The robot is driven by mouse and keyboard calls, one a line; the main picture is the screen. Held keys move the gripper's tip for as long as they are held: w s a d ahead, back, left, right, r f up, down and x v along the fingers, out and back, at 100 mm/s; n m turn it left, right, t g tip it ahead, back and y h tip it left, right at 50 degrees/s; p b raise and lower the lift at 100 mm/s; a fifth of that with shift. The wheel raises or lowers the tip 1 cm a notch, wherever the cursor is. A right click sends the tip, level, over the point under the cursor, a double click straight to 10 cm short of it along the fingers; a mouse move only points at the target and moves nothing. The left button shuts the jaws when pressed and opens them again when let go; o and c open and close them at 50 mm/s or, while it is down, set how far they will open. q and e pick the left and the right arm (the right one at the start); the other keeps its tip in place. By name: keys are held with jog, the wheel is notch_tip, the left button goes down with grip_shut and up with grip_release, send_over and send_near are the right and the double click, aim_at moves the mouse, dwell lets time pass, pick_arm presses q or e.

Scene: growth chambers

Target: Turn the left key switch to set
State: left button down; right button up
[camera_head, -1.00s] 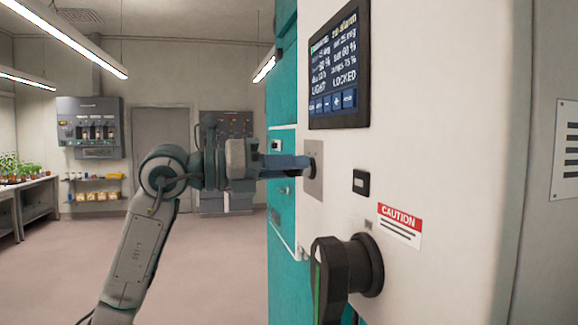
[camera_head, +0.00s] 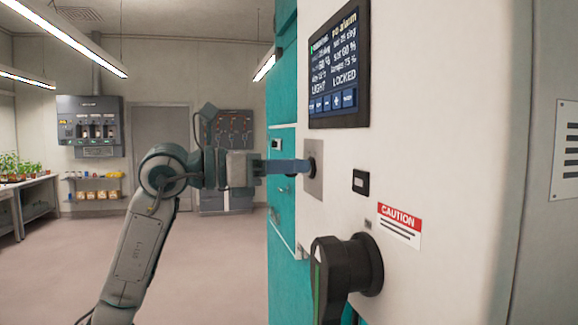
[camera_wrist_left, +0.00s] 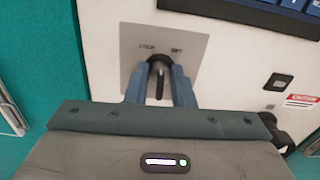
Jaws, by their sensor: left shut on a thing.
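The key switch (camera_wrist_left: 158,72) is a dark round knob with a narrow key. It sits on a grey metal plate (camera_wrist_left: 192,45) with two small labels, the right one seeming to read "SET" and the left one too blurred to read surely. The plate also shows edge-on in the head view (camera_head: 317,184). My left gripper (camera_wrist_left: 159,84) has its blue fingers on both sides of the key and is shut on it. In the head view the left gripper (camera_head: 305,167) reaches the plate from the left and partly hides the switch. My right gripper is not in view.
Above the plate is a dark screen (camera_head: 340,65) reading "LOCKED". Below right are a small black module (camera_head: 361,182), a caution label (camera_head: 399,225) and a large black handle (camera_head: 345,270) that sticks out. The floor (camera_head: 225,270) at left is clear.

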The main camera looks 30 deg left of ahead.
pick_arm(q)
jog(key=m, duration=0.4)
jog(key=shift+s+d+m, duration=0.1)
jog(key=shift+m, duration=1.1)
jog(key=c, duration=1.6)
grip_release()
